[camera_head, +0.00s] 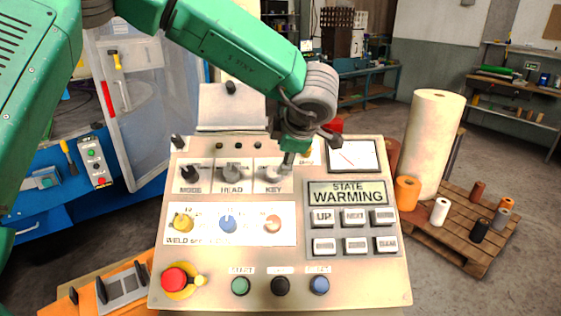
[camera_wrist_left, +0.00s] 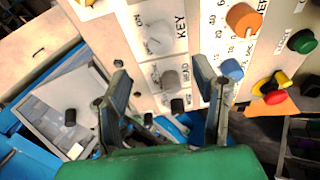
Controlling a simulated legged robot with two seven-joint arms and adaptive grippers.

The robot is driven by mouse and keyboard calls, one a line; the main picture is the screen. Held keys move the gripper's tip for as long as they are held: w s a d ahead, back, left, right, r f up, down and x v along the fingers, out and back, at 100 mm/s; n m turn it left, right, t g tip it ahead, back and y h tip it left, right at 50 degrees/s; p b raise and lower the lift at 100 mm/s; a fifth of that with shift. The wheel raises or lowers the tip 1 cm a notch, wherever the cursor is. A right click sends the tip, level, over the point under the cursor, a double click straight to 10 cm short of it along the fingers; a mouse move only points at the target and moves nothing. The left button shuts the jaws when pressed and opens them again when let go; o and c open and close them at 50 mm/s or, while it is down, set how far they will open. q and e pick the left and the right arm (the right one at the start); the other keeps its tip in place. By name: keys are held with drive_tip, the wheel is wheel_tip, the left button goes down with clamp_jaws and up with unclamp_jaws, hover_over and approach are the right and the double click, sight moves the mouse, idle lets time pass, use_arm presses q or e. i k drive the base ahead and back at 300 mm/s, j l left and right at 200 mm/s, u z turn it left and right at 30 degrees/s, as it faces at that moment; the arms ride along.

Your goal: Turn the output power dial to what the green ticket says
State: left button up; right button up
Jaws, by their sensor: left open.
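The control panel (camera_head: 386,285) fills the middle of the head view. Its weld settings plate carries a yellow dial (camera_head: 184,222), a blue dial (camera_head: 228,223) and an orange dial (camera_head: 272,223). The orange dial also shows in the left wrist view (camera_wrist_left: 243,19), beside a label ending in "ER"; the full dial label is not readable. My left gripper (camera_head: 290,158) is open above the panel's upper row, near the KEY knob (camera_head: 273,172). In the left wrist view its fingers (camera_wrist_left: 168,82) are apart and hold nothing. I cannot make out a green ticket.
A red emergency stop (camera_head: 175,278) sits at the lower left. The HEAD knob (camera_head: 233,172) and MODE knob (camera_head: 191,172) are left of KEY. A pallet (camera_head: 459,250) with rolls stands at right.

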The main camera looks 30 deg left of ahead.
sight(272, 222)
drive_tip(key=k+l, duration=0.2)
drive_tip(key=l, duration=0.2)
drive_tip(key=k+l, duration=0.2)
drive_tip(key=l, duration=0.2)
drive_tip(key=k+l, duration=0.2)
drive_tip(key=l, duration=0.2)
